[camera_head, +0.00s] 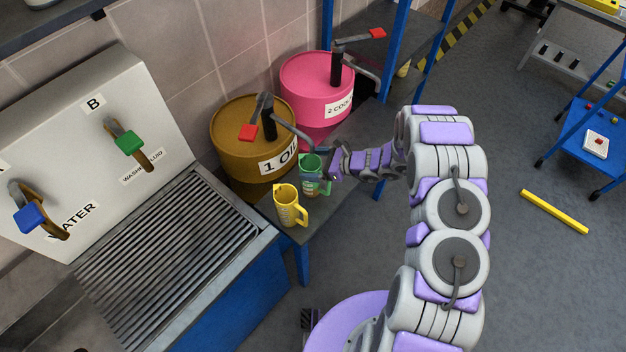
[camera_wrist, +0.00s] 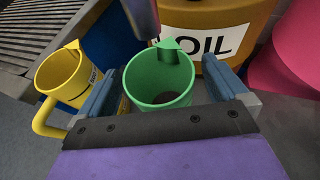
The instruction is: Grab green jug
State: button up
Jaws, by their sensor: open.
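The green jug (camera_head: 311,176) stands upright on the shelf in front of the mustard oil drum. In the wrist view the green jug (camera_wrist: 160,80) sits between the two blue-grey fingers of my gripper (camera_wrist: 165,92), with its open top facing the camera. My gripper (camera_head: 330,170) is open around the jug, one finger on each side. I cannot tell whether either finger touches it. The jug's lower part is hidden by the gripper in the wrist view.
A yellow jug (camera_head: 288,207) stands close by; it also shows left of my gripper in the wrist view (camera_wrist: 66,76). The oil drum (camera_head: 235,150) and its spout are right behind the green jug. A pink drum (camera_head: 310,90) stands further back. A grated sink (camera_head: 190,240) lies left.

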jog(key=shift+c, duration=0.5)
jog(key=shift+d, duration=0.1)
jog(key=c, duration=1.7)
jog(key=shift+r, duration=0.1)
